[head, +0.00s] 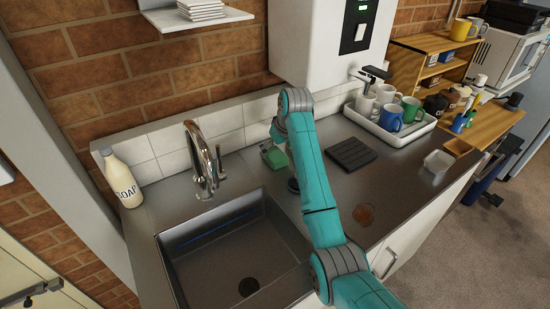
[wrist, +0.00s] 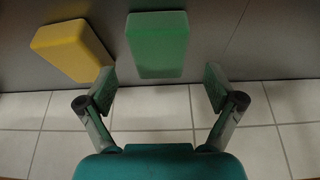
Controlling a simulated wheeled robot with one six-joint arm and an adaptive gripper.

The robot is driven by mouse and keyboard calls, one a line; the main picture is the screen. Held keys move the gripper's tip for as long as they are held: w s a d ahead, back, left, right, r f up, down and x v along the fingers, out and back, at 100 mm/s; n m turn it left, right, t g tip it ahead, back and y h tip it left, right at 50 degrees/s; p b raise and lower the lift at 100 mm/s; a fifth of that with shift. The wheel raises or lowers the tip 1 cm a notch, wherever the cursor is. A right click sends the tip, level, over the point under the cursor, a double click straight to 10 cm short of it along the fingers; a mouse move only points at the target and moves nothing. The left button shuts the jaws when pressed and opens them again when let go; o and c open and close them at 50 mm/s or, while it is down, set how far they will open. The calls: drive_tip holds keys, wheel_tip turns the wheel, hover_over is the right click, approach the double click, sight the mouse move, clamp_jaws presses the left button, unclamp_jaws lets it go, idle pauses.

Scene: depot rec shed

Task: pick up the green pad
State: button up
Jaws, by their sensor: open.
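The green pad (wrist: 157,45) lies on the grey metal counter (wrist: 275,40), near the tiled wall. It also shows in the head view (head: 274,156), just left of my arm, behind the sink. In the wrist view my gripper (wrist: 160,88) is open, one finger on each side of the green pad's near end, with nothing between the fingertips. I cannot tell the height of the fingertips above the counter. A yellow pad (wrist: 73,50) lies beside the green pad, to its left in the wrist view. In the head view my arm hides the yellow pad and most of my gripper.
The sink (head: 235,250) with its tap (head: 203,160) is in front. A soap bottle (head: 123,180) stands at left. A dark ribbed mat (head: 351,153), a brown stain (head: 363,214) and a white tray (head: 388,136) of mugs are on the right. A wall-mounted white unit (head: 325,50) hangs above.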

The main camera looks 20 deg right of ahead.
sight(275, 154)
drive_tip(key=shift+x, duration=1.9)
drive_tip(key=c, duration=1)
drive_tip(key=shift+c, duration=0.2)
wheel_tip(275, 154, up, 10)
drive_tip(key=shift+o, duration=1.1)
drive_tip(key=shift+c, duration=1.4)
